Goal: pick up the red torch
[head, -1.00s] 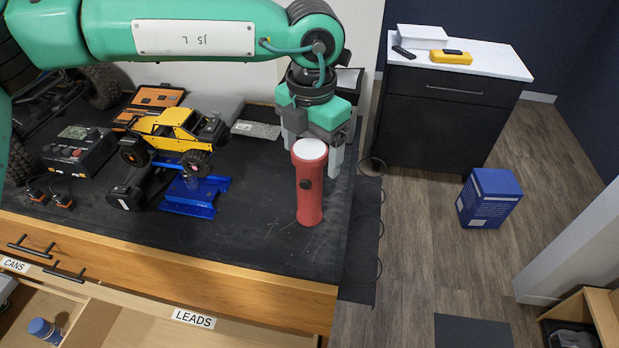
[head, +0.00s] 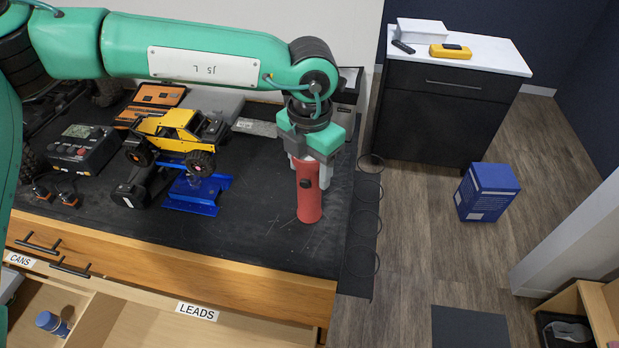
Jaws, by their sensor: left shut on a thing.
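The red torch (head: 309,200) stands upright on the black bench mat near its right edge. My left gripper (head: 311,172) comes down over it from above and is shut on its upper part. The torch's pale top is hidden behind the gripper. The torch's lower body shows below the fingers, and its base looks to be at the mat. I cannot tell whether there is a gap beneath it. My right gripper is not in view.
A yellow crawler (head: 172,131) sits on a blue stand (head: 197,194) left of the torch, beside a charger (head: 83,149). Open drawers with a blue can (head: 52,323) are in front. Floor lies right of the bench, with a blue box (head: 487,192).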

